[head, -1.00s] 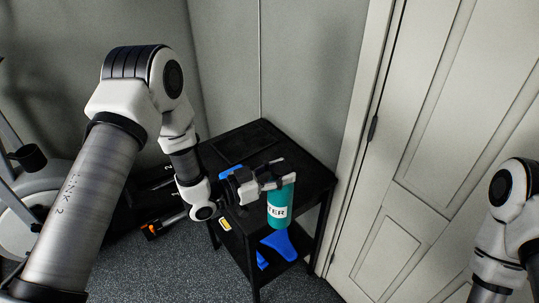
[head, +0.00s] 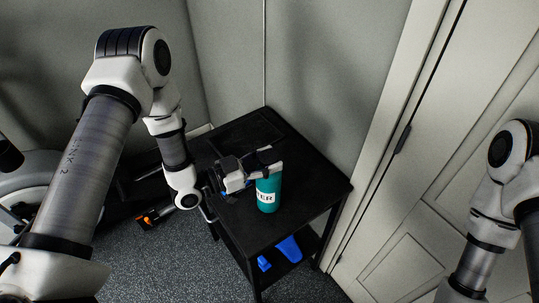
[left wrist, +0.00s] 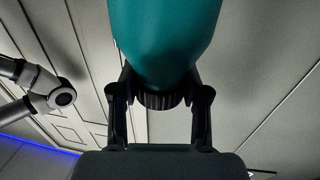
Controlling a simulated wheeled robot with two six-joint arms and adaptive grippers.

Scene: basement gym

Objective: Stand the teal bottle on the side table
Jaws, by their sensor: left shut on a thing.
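The teal bottle (head: 267,197), with a white label reading "ER" in part, hangs upright over the front part of the black side table (head: 301,177). My left gripper (head: 265,167) is shut on the bottle's upper end. In the left wrist view, the fingers (left wrist: 161,100) close around the dark cap, and the teal body (left wrist: 165,35) fills the top of the picture. I cannot tell whether the bottle's base touches the tabletop. My right arm shows at the right edge of the head view, with its gripper out of view.
Blue things (head: 289,247) lie on the table's lower shelf. Exercise equipment (head: 35,185) is at the left.

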